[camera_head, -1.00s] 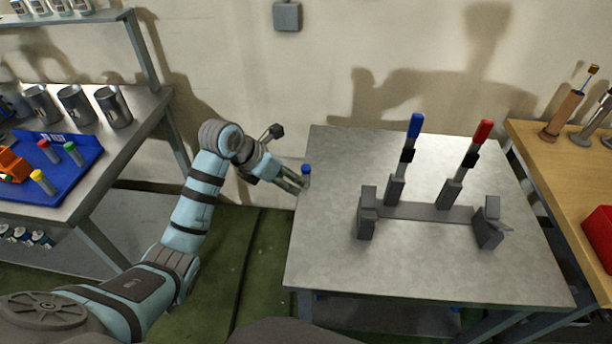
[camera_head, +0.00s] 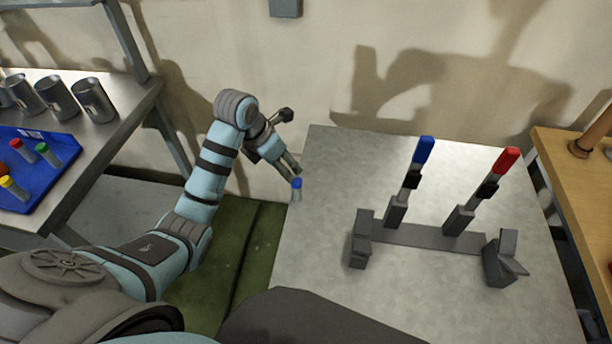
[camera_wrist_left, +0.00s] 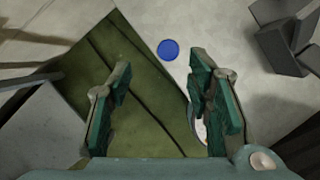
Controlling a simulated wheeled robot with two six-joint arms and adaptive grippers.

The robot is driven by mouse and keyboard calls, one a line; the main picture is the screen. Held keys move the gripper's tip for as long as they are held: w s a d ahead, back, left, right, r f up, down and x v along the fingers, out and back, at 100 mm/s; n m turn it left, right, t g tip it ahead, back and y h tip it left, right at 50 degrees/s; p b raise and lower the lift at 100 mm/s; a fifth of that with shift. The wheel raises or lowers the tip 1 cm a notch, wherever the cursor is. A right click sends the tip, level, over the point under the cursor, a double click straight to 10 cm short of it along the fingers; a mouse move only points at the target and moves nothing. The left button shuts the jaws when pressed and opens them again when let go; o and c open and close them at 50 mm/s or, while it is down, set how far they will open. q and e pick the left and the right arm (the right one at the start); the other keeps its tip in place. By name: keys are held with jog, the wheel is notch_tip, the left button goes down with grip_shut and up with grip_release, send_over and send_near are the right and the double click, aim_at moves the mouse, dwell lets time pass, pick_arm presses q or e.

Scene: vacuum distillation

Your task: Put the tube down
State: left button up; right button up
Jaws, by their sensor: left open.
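The tube with a blue cap (camera_head: 297,184) stands upright near the left edge of the grey table (camera_head: 330,290). My left gripper (camera_head: 292,168) is open, with its fingertips just behind and above the cap in the head view. In the left wrist view the blue cap (camera_wrist_left: 168,49) shows as a round disc beyond the spread fingers (camera_wrist_left: 163,72), and neither finger appears to touch it. The tube's body is mostly hidden under its cap there. My right gripper is not in view.
A grey stand with a blue-handled lever (camera_head: 424,150) and a red-handled lever (camera_head: 507,160) is on the table's right half. At the left, a bench holds a blue tray (camera_head: 50,165) and metal cans (camera_head: 93,100). The table's front left is clear.

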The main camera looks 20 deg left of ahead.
aim_at(294, 181)
pick_arm(q)
jog(key=x, duration=0.5)
jog(key=b+x, duration=0.1)
jog(key=x, duration=0.1)
jog(key=shift+s+d+f, duration=0.25)
jog(key=shift+s+f, duration=0.05)
jog(key=shift+f, duration=0.15)
jog(key=b+x, duration=0.1)
jog(key=x, duration=0.5)
jog(key=shift+w+d, duration=0.1)
jog(key=shift+d, duration=0.1)
jog(key=shift+c, duration=0.6)
grip_shut()
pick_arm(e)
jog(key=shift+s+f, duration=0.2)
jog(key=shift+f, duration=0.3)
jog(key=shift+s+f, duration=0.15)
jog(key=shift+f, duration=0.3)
